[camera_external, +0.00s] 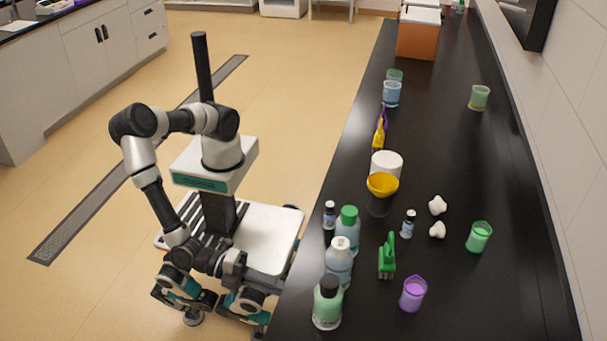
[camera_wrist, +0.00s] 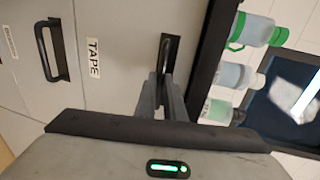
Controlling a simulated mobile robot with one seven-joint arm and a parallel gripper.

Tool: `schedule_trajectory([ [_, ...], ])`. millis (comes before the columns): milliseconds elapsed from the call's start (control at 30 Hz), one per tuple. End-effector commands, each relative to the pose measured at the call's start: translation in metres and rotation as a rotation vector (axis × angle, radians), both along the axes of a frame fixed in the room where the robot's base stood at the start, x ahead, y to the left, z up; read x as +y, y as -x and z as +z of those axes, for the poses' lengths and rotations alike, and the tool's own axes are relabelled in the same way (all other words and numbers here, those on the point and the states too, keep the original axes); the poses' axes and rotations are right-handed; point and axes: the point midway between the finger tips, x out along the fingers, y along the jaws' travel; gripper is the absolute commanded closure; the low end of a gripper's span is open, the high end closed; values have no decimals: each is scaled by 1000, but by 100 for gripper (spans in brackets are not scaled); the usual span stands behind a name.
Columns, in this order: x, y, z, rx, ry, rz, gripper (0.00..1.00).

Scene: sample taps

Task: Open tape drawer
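In the wrist view, which is turned sideways, a grey drawer front carries a white TAPE label (camera_wrist: 93,58). Its dark handle (camera_wrist: 169,46) stands to the right of the label. My gripper (camera_wrist: 164,78) has its two grey fingers close together at the lower end of this handle, with the handle between the tips. The fingers hide part of the handle. No gap is visible around the drawer front. In the external view my arm reaches down at the left side of the black bench (camera_external: 450,150); the drawer fronts and my fingertips are hidden there.
Another drawer handle (camera_wrist: 52,50) is to the left in the wrist view. Bottles (camera_external: 328,302), a purple beaker (camera_external: 413,294) and a green beaker (camera_external: 479,237) stand on the bench. An orange box (camera_external: 417,40) is at its far end. The floor left of my base is clear.

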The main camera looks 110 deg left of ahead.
Motion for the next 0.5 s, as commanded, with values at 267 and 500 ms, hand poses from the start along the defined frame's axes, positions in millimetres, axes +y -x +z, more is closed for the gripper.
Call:
schedule_trajectory([
  [267, 0, 1, 0, 0, 0, 0, 100],
  [500, -1, 18, 1, 0, 1, -3, 100],
])
